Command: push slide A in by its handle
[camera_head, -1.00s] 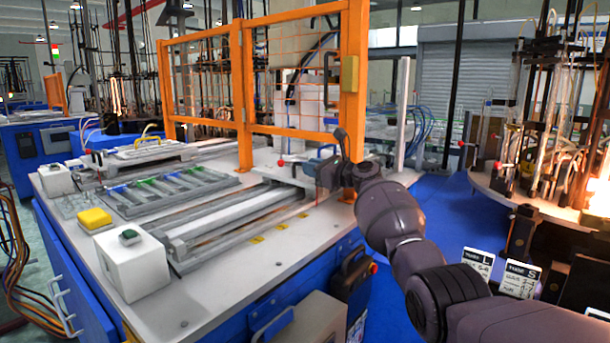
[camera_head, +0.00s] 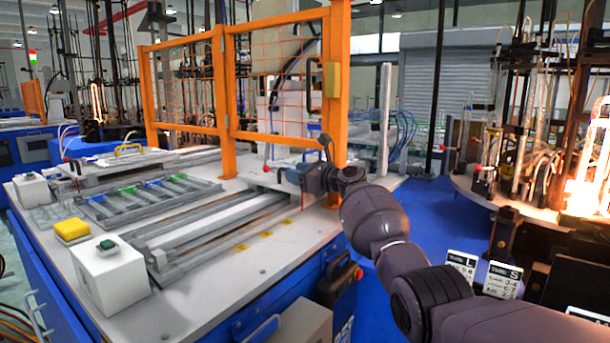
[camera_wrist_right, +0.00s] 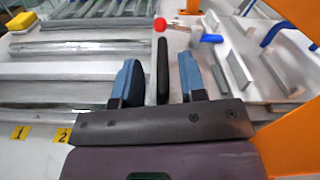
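My right gripper (camera_head: 296,178) is at the far right end of the long metal slide rails (camera_head: 215,226), just left of the orange post. In the right wrist view its two blue-grey fingers (camera_wrist_right: 158,80) are apart. A black bar (camera_wrist_right: 163,70), which looks like a handle, stands between them with a gap on each side. No grip on it shows. No letter A is readable on any slide. My left gripper is not in view.
The orange mesh fence (camera_head: 228,100) stands close behind and beside my gripper. A red knob (camera_wrist_right: 160,24) and a blue piece (camera_wrist_right: 211,38) lie beyond the fingers. A white button box (camera_head: 110,275) and a yellow block (camera_head: 72,230) stand at the table's left.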

